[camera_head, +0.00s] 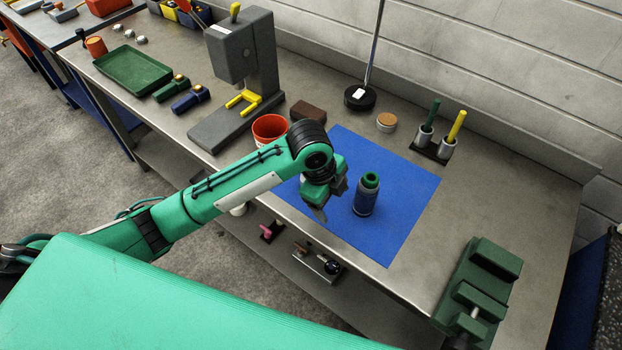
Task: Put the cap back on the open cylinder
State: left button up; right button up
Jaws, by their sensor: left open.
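The open cylinder (365,198) stands upright on the blue mat (412,190). It is dark blue-grey with a green ring-shaped top and a dark opening. A small round tan-topped disc (386,122) lies on the bench behind the mat; I cannot tell for certain whether it is the cap. My left gripper (326,203) is open and points down over the mat, just left of the cylinder and apart from it. Nothing shows between its fingers, though the wrist partly hides them. My right gripper is not in view.
A red cup (270,129) and a brown block (308,111) stand behind my left arm. A grey press (245,60) is at the back left. A black-based pole (360,97), a holder with green and yellow sticks (433,148) and a green vise (478,290) surround the mat.

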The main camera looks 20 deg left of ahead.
pick_arm(q)
jog(key=w+a+r+m+g+y, duration=0.1)
jog(key=w+a+r+m+y, duration=0.1)
jog(key=w+a+r+m, duration=0.3)
jog(key=w+a+r, duration=0.2)
jog(key=w+r, duration=0.1)
jog(key=shift+w+a+y, duration=0.2)
jog(key=shift+a+y, duration=0.2)
jog(key=shift+r, duration=0.1)
notch_tip(320, 180, down, 9)
jog(key=shift+r+p, duration=0.15)
jog(key=shift+p, duration=0.8)
